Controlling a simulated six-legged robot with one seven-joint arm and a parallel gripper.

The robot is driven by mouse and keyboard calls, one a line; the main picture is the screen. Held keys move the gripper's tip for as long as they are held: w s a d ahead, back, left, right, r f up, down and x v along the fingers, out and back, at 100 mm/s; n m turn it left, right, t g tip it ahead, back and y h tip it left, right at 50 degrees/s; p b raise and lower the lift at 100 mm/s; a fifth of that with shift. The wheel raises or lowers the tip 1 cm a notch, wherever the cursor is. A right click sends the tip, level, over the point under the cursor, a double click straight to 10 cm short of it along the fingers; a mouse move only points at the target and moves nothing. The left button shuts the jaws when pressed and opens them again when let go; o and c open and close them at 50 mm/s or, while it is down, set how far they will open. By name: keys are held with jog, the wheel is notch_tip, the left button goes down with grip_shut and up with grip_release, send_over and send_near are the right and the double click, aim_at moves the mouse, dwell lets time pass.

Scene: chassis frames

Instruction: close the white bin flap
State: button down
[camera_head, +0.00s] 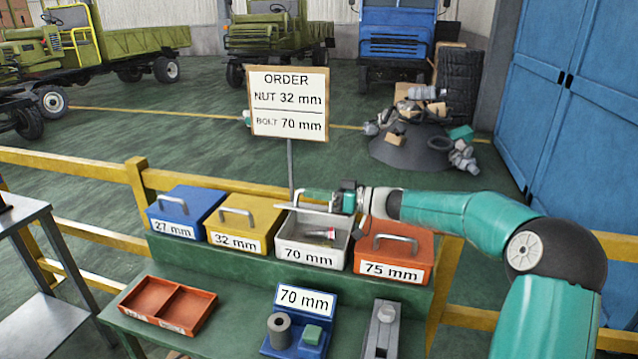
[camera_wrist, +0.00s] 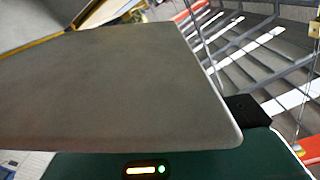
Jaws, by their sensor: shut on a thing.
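The white bin (camera_head: 311,257), labelled 70 mm, stands on the green bench between the yellow and orange bins. Its flap (camera_head: 300,208) is raised, seen nearly edge-on above the open bin. In the wrist view the flap (camera_wrist: 110,85) appears as a broad grey panel filling much of the picture, and the jaws are hidden.
Blue (camera_head: 185,213), yellow (camera_head: 240,230) and orange (camera_head: 393,250) bins are shut beside it. An order sign (camera_head: 289,102) stands behind. In front are a red tray (camera_head: 158,305), a blue 70 mm holder (camera_head: 300,320) and a grey metal fixture (camera_head: 382,330).

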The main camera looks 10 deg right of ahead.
jog(key=shift+s+a+f, duration=0.1)
jog(key=shift+s+f, duration=0.3)
jog(key=shift+f, duration=0.2)
